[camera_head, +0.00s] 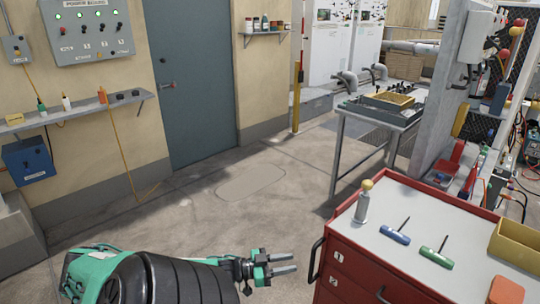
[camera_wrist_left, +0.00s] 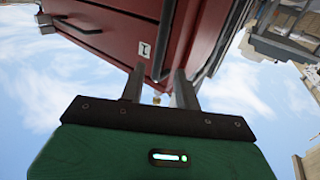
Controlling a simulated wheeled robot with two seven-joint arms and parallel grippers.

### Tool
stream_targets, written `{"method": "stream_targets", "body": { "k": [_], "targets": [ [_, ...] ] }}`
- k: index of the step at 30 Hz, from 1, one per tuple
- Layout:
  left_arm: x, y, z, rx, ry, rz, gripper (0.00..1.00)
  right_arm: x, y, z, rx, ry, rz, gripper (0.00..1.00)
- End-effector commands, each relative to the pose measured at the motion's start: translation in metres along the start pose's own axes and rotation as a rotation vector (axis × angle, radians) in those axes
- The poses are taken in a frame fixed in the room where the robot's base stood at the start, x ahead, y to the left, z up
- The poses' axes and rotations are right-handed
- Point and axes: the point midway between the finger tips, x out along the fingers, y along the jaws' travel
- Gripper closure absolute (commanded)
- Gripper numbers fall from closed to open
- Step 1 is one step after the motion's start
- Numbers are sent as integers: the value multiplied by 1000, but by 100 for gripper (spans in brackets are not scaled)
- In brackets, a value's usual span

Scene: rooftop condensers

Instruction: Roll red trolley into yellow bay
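The red trolley (camera_head: 345,270) stands at the lower right with a grey top and drawers marked 1 and 2. A dark push handle (camera_head: 317,260) sits on its left side. My left gripper (camera_head: 294,263) is open and empty, just left of that handle, with its fingers pointing at the trolley. In the left wrist view, the red trolley (camera_wrist_left: 118,42) fills the upper middle, beyond the two spread fingers of my left gripper (camera_wrist_left: 160,72). I cannot make out a yellow bay. My right gripper is not in view.
A bottle (camera_head: 362,201), a blue-handled tool (camera_head: 395,235) and a green-handled tool (camera_head: 437,258) are on the trolley top. A grey workbench (camera_head: 345,150) stands behind it. The concrete floor (camera_head: 215,225) left of the trolley is clear up to the blue door (camera_head: 192,85).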

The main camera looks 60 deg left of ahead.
Motion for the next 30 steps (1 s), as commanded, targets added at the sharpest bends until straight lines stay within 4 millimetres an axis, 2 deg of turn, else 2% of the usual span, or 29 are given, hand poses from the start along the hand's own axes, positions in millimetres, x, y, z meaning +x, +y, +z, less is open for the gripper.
{"method": "stream_targets", "body": {
  "k": [3,10,15,30],
  "targets": [
    [-22,0,1,-2,-3,-1,68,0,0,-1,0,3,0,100],
    [-46,0,1,-1,-2,-1,68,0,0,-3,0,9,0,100],
    [-52,0,0,0,1,-1,68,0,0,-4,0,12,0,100],
    [-52,0,0,0,0,-1,68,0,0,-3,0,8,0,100]
  ]
}}
